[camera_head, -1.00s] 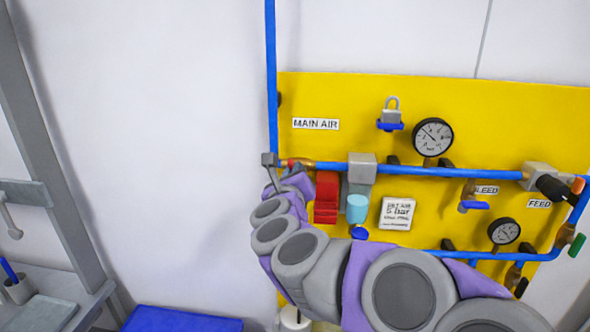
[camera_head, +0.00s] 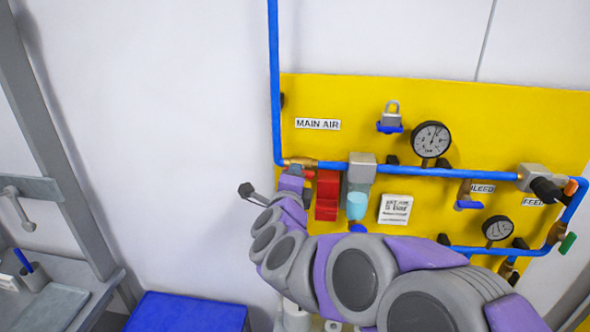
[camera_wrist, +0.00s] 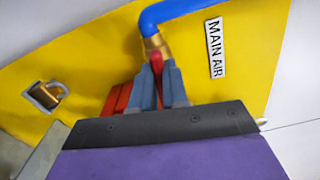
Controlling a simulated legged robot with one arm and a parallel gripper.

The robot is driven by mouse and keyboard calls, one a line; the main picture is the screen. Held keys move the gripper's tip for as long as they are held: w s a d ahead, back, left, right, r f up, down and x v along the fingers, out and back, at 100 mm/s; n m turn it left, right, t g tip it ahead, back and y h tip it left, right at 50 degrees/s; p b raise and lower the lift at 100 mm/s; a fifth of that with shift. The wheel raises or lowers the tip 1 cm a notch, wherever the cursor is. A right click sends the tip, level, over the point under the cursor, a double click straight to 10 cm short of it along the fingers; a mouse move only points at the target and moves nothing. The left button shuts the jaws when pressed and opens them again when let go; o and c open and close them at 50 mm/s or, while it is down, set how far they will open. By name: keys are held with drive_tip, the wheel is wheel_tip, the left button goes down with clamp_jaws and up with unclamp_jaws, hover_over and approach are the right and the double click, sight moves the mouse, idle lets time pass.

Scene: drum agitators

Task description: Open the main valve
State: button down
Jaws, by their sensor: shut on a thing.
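The main valve's brass body (camera_head: 300,162) is on the blue pipe below the MAIN AIR label (camera_head: 318,124) on the yellow panel. It also shows in the wrist view (camera_wrist: 152,44) at the pipe's lower end. My gripper (camera_head: 292,182) is just below the valve in the head view. In the wrist view my gripper (camera_wrist: 160,82) has its two grey-blue fingers on either side of the red valve handle (camera_wrist: 156,62). It is shut on that handle. The handle's lower part is hidden between the fingers.
A red block (camera_head: 326,195) is close to the right of my gripper. Upper (camera_head: 431,139) and lower (camera_head: 497,229) gauges, a padlock (camera_head: 391,117) and a bleed valve (camera_head: 467,196) are farther right. The white wall to the left is clear.

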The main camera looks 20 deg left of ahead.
drive_tip(key=shift+f+n+p, duration=0.3)
drive_tip(key=shift+n+p, duration=0.1)
drive_tip(key=shift+n, duration=0.4)
drive_tip(key=shift+f, duration=0.1)
drive_tip(key=c, duration=1.4)
unclamp_jaws()
drive_tip(key=shift+o, duration=1.3)
drive_tip(key=shift+a, duration=0.25)
drive_tip(key=v, duration=1.7)
drive_tip(key=shift+s, duration=0.15)
drive_tip(key=shift+a+b, duration=0.2)
drive_tip(key=shift+b, duration=0.15)
